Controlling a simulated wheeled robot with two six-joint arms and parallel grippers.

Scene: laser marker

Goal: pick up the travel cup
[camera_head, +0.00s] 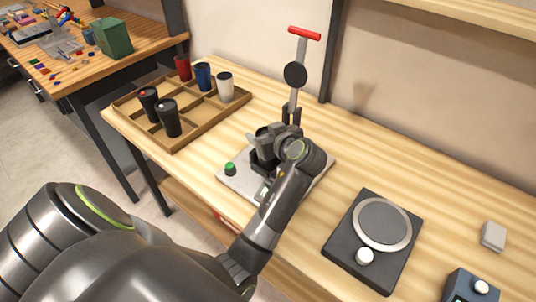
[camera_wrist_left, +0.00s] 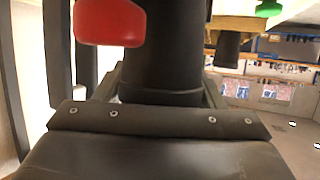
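My left gripper (camera_head: 262,145) is over the grey base plate (camera_head: 234,181) of the laser marker, in front of its upright post. Dark parts around the gripper run together in the head view. In the left wrist view, which appears upside down, a dark cylinder (camera_wrist_left: 160,50) stands close in front of the gripper; it may be the travel cup, but its whole shape is hidden. A red rounded part (camera_wrist_left: 110,22) shows close to the cylinder. I cannot see both fingertips or whether they touch it. My right gripper is out of view.
A divided wooden tray (camera_head: 180,144) at the back left holds several cups. A green button (camera_head: 230,168) sits on the marker's base plate; a red handle (camera_head: 305,33) tops its post. A black round-plate device (camera_head: 343,232) is at the right. The table between them is clear.

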